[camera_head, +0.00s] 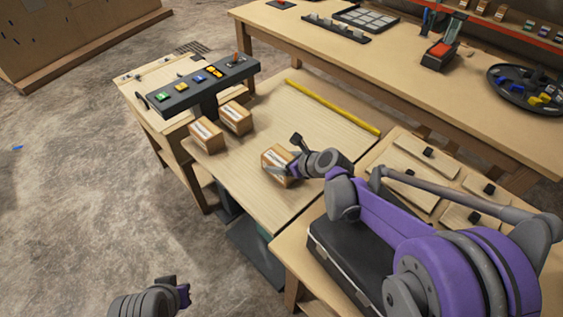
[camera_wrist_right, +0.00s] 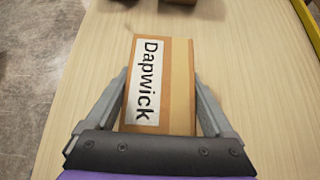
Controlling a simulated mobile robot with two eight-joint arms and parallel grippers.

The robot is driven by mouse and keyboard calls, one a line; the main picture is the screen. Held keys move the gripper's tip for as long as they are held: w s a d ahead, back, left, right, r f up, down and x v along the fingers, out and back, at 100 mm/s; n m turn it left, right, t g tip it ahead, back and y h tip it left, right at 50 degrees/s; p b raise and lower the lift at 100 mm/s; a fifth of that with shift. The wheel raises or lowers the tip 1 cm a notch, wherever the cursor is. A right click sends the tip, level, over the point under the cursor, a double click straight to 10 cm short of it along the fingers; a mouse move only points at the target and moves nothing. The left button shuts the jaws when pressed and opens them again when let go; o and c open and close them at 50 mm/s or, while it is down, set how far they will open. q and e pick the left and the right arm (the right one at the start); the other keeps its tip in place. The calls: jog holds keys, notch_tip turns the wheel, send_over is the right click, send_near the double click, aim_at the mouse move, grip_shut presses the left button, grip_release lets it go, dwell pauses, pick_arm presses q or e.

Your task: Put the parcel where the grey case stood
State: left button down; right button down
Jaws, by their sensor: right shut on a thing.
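A small brown parcel (camera_head: 275,166) is between the fingers of my right gripper (camera_head: 284,158), over the middle of the light wooden table. In the right wrist view this parcel (camera_wrist_right: 180,85) carries a white label reading "Dapwick", and the right gripper (camera_wrist_right: 165,105) is shut on its two sides. I cannot tell whether it touches the tabletop. A dark case (camera_head: 348,262) lies on the wooden surface at the lower right, partly hidden under my right arm. My left gripper (camera_head: 178,290) is at the bottom left, away from everything; its opening is unclear.
Two similar boxes (camera_head: 205,134) (camera_head: 236,117) stand at the table's left end beside a console with coloured buttons (camera_head: 205,82). A yellow strip (camera_head: 332,107) runs along the table's far edge. Wooden panels with black knobs (camera_head: 428,152) lie at right. A workbench (camera_head: 380,62) stands behind.

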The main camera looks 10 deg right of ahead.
jog(key=shift+f, duration=0.2)
grip_release()
jog(key=shift+r, duration=0.3)
jog(key=p+v, duration=0.1)
jog(key=v, duration=1.1)
jog(key=shift+a, duration=0.1)
